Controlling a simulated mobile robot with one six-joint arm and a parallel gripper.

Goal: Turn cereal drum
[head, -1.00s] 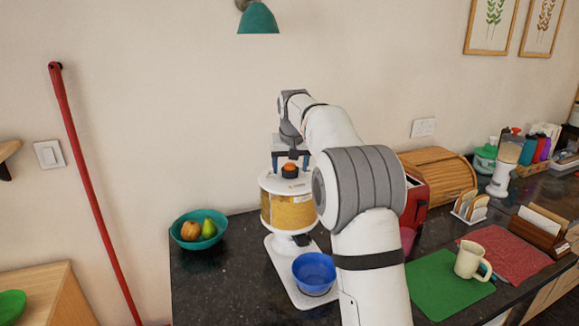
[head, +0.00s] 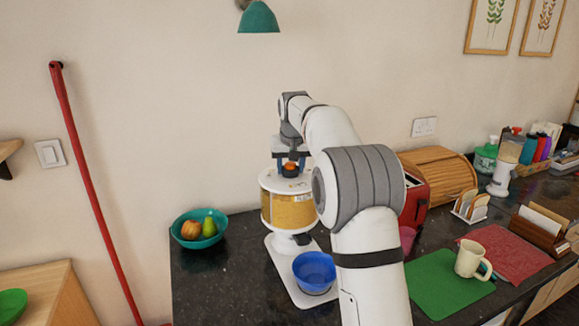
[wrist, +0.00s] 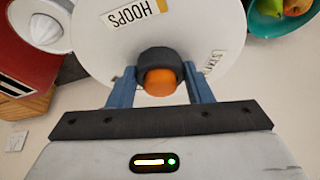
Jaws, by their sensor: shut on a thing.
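The cereal drum (head: 290,210) is a clear cylinder of yellow-brown cereal with a white lid, on a white stand on the dark counter. Its lid (wrist: 105,40) carries labels in the wrist view; one reads HOOPS, another is partly hidden. A dark knob with an orange top (wrist: 160,80) stands on the lid. My gripper (head: 290,168) comes down from above and is shut on this knob, one blue finger on each side; the fingers also show in the wrist view (wrist: 160,74). A blue bowl (head: 314,270) sits on the stand's base below the drum's outlet.
A teal bowl of fruit (head: 199,231) stands left of the drum. A red toaster (head: 415,200) and wooden bread bin (head: 440,172) are on the right, partly behind my arm. Bare counter lies left of the stand.

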